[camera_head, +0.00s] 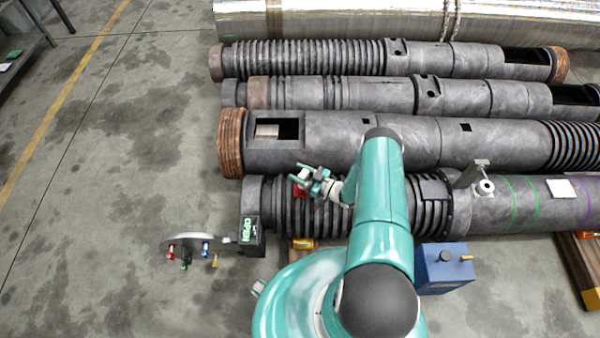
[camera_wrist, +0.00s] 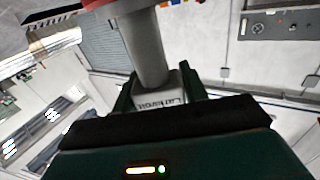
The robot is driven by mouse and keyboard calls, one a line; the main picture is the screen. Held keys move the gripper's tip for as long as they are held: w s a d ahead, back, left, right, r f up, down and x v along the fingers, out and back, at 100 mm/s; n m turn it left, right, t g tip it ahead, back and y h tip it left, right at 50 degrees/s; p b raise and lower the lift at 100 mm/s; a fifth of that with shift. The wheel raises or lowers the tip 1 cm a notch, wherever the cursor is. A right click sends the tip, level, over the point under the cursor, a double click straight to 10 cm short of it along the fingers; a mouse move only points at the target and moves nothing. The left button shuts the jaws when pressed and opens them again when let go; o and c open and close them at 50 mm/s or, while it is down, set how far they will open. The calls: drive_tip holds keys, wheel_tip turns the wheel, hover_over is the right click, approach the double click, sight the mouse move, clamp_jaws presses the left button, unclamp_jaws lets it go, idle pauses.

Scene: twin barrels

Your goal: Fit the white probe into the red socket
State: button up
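My gripper (camera_head: 301,178) is at the end of my teal arm, over the ribbed front barrel. In the wrist view my gripper (camera_wrist: 158,95) has its dark green fingers on both sides of the white probe (camera_wrist: 150,50), around its white lettered base. The probe shows there as a pale grey-white cylinder. Its far end meets a red part (camera_wrist: 115,4), cut off by the top edge; whether this is attached cannot be told. In the head view a red piece (camera_head: 300,191) shows beside the fingers. A panel at the left carries a red fitting (camera_head: 171,253); which red part is the socket is unclear.
The front barrel (camera_head: 520,204) lies below my gripper, with more barrels behind. A bracket with a white round fitting (camera_head: 485,187) stands on it. A dark box (camera_head: 251,235) joins the curved panel with coloured fittings. A blue box (camera_head: 444,268) sits right of my base.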

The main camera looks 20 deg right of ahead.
drive_tip(key=o, duration=0.4)
drive_tip(key=shift+o, duration=0.2)
drive_tip(key=v, duration=1.3)
drive_tip(key=shift+s+d, duration=0.25)
drive_tip(key=shift+s, duration=0.05)
drive_tip(key=shift+s, duration=0.1)
